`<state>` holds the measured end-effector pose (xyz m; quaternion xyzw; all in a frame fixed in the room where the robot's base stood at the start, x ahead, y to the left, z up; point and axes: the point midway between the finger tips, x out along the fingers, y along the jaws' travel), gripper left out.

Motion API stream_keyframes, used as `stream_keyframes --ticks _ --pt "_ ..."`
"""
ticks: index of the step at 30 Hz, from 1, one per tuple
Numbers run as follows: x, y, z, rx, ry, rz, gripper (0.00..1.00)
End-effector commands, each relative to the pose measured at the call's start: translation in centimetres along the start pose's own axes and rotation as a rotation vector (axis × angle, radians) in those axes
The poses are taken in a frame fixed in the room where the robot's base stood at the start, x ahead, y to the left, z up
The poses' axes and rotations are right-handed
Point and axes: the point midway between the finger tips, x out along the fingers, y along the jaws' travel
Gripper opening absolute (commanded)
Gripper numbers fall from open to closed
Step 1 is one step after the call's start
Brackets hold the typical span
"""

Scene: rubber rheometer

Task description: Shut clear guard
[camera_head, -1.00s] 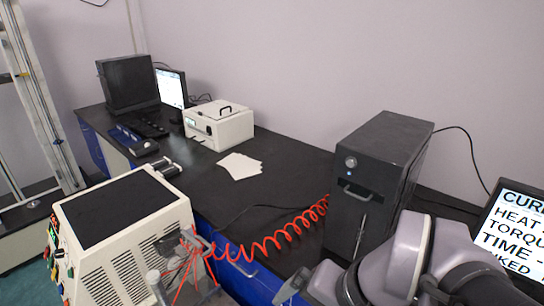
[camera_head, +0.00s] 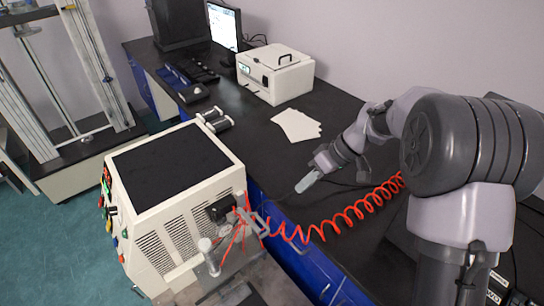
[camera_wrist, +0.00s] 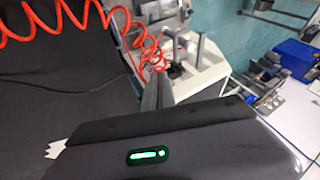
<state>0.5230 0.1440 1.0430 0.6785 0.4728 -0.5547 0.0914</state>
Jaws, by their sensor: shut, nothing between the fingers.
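I cannot make out the clear guard in either view. The cream machine (camera_head: 180,235) with a black top, side vents and coloured knobs stands at the lower left in the head view. Its grey metal fittings (camera_head: 208,255) face right, and part of it shows in the wrist view (camera_wrist: 205,77). My gripper (camera_head: 307,183) is shut and empty above the bench, right of the machine and apart from it. In the wrist view its dark fingers (camera_wrist: 157,88) point toward the machine's fittings.
A red coiled hose (camera_head: 345,215) runs from the machine across the bench's front edge, below my gripper. On the black bench (camera_head: 250,125) are white sheets (camera_head: 297,125), a white box (camera_head: 274,75) and a monitor (camera_head: 224,25). A metal frame (camera_head: 75,80) stands at far left.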

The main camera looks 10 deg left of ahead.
Motion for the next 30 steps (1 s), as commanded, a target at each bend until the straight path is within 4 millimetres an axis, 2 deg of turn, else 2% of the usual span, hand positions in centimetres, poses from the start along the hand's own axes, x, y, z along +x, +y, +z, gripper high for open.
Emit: stream_keyframes --ticks 3,8,19,24,30 --pt "1.8 0.9 -0.2 -0.051 0.003 -0.031 0.0" --pt "4.3 1.0 -0.1 -0.058 0.002 -0.034 0.0" --pt "12.3 0.7 -0.1 -0.057 0.0 -0.032 0.0" --pt "13.4 -1.7 0.1 -0.056 0.002 -0.031 0.0" --pt "13.9 -2.7 0.2 -0.055 0.002 -0.03 0.0"
